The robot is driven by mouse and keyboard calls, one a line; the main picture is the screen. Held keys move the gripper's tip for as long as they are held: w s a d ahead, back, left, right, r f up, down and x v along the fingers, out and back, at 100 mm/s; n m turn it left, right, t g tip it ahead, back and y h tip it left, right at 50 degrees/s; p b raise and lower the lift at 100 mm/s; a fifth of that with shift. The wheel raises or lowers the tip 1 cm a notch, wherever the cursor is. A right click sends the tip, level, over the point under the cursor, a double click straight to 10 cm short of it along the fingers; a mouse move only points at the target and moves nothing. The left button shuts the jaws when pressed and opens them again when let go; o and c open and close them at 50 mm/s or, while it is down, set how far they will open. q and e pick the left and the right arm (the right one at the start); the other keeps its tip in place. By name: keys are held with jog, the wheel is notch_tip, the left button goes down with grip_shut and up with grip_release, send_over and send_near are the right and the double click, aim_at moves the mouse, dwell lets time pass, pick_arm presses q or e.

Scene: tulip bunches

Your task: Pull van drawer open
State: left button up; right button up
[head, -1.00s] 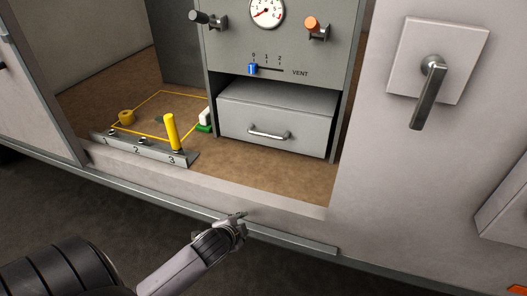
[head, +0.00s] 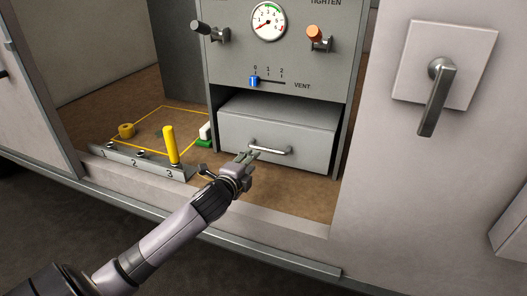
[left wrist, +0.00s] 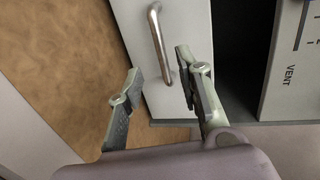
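The grey van drawer (head: 275,138) sits low in the cabinet, with a bar handle (head: 272,149) across its front. Its front and the handle (left wrist: 158,45) also show in the left wrist view. My left gripper (head: 247,156) is at the left end of the handle. In the left wrist view my left gripper (left wrist: 160,68) is open, one finger each side of the handle's near end in the picture; I cannot tell whether the handle lies between the fingers in depth. No contact is clear. My right gripper is not in view.
The cabinet (head: 290,65) above the drawer carries a gauge (head: 268,21), knobs and a blue vent slider (head: 254,81). A numbered rack (head: 140,160) with a yellow peg (head: 170,145) stands left of my gripper. A lever handle (head: 436,95) is on the right wall. Brown floor in front is clear.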

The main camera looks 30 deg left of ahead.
aim_at(262, 150)
pick_arm(q)
jog(key=b+x, duration=0.2)
jog(key=x, duration=0.8)
jog(key=shift+f, duration=0.1)
jog(key=shift+x, duration=0.8)
jog(key=shift+d, duration=0.1)
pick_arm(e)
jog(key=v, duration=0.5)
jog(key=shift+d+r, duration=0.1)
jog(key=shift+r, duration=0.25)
pick_arm(q)
jog(key=shift+c, duration=0.6)
grip_shut()
